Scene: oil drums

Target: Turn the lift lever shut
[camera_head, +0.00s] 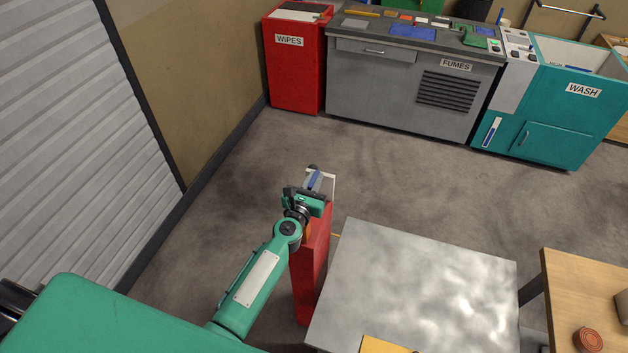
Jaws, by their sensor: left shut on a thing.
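My left arm comes in from the left, and its gripper (313,186) is at the top of a narrow red post (312,270). The gripper is shut on the lift lever (315,180), of which a small blue part shows between grey and white pieces. The gripper and wrist cover much of the lever, so its exact angle is hard to tell. The post stands against the left side of a grey metal platform (420,285). My right gripper is not in view.
A wooden table (575,275) with a reddish-brown coil (588,340) stands right of the platform. A red WIPES cabinet (294,70), grey FUMES bench (375,85) and teal WASH unit (560,110) line the back. The floor between is clear. A shutter (75,130) is at left.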

